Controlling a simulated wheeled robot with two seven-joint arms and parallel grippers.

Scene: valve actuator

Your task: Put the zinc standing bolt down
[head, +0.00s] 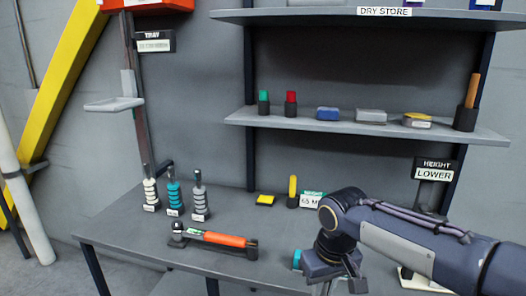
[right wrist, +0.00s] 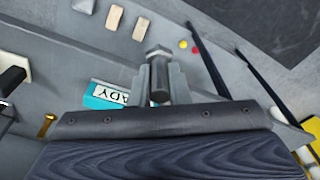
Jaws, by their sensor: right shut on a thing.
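The zinc bolt (right wrist: 159,78) is grey with a hex head and a round shank. It stands between the two fingers of my right gripper (right wrist: 160,85) in the right wrist view. The fingers are shut on it, head end outward. In the head view my right gripper (head: 332,272) is low over the right part of the bench (head: 150,232); the bolt cannot be made out there. I cannot tell whether the bolt touches a surface. A teal label (right wrist: 105,95) reading "READY" upside down lies beside the fingers. My left gripper is not in view.
A torque-wrench-like tool with an orange handle (head: 222,239) lies on the bench left of my right gripper. Three stacked-ring posts (head: 173,195) stand further left. A yellow pad (head: 265,200) is behind. Shelves (head: 365,128) hang above. Pale blocks (right wrist: 115,17) show in the wrist view.

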